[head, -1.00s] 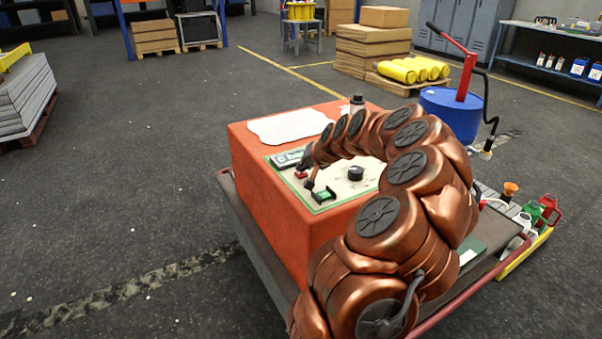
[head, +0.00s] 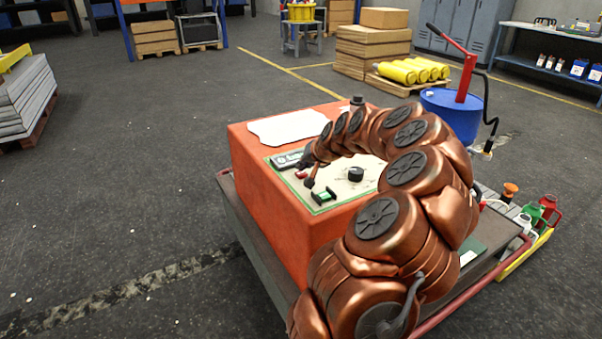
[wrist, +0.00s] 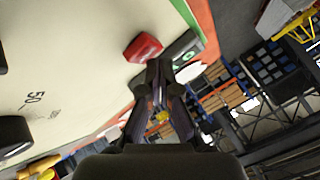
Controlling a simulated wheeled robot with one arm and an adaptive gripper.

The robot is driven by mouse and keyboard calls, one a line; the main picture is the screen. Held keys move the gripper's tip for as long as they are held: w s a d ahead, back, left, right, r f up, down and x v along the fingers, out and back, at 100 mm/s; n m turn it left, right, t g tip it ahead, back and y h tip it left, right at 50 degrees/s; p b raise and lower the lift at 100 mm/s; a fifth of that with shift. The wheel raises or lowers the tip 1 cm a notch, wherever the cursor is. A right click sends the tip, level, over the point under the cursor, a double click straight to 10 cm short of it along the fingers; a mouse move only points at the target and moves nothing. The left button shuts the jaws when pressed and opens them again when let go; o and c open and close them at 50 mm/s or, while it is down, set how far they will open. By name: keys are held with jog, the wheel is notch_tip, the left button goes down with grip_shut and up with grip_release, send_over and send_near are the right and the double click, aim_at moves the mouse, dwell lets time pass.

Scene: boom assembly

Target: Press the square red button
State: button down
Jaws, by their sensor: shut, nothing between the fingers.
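The square red button (head: 301,174) sits on the pale control panel (head: 336,190) on top of an orange box (head: 268,205). In the wrist view the red button (wrist: 143,47) stands out from the panel, just beyond and slightly left of my fingertips. My gripper (wrist: 158,68) is shut and empty, with its tips close to the button; I cannot tell whether they touch it. In the head view my gripper (head: 306,160) is small and dark, over the panel's left part beside the button. My arm hides part of the panel.
A black knob (head: 356,174) and a green switch (head: 323,195) stand on the panel near the button. A small display (head: 287,159) lies behind it. A blue drum (head: 452,112) with a red-handled pump stands behind the cart on the right.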

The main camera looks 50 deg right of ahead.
aim_at(303, 173)
jog(key=shift+r, duration=0.4)
jog(key=shift+r+p, duration=0.6)
jog(key=shift+r, duration=1.85)
